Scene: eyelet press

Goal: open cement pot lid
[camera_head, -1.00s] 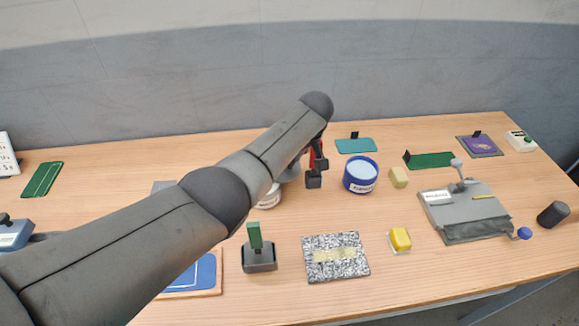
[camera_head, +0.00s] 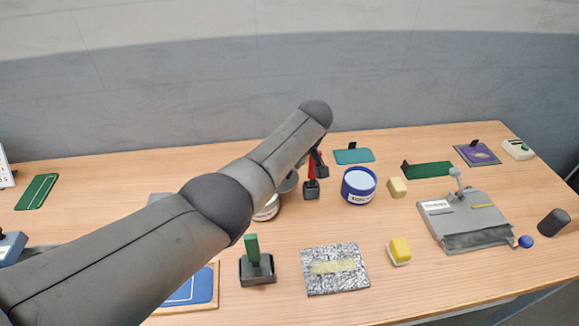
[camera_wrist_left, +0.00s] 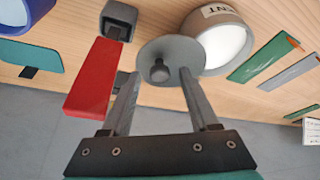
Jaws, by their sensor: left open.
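The cement pot (camera_wrist_left: 222,40) is a grey round tub with a white label ending in "ENT" and a pale inside showing. In the head view the pot (camera_head: 267,208) is partly hidden by my left arm. Its grey disc lid (camera_wrist_left: 172,48) stands tilted at the pot's edge, with its dark knob (camera_wrist_left: 159,72) facing my wrist camera; the lid also shows in the head view (camera_head: 288,183). My left gripper (camera_wrist_left: 157,74) is open, its fingers either side of the knob. Contact with the knob cannot be told. My right gripper is out of view.
A red-handled tool (camera_wrist_left: 92,78) in a dark holder (camera_head: 311,190) stands close beside the left gripper. A blue tub (camera_head: 359,186) is to its right. A green-handled tool (camera_head: 253,250) and a speckled slab (camera_head: 335,270) are in front.

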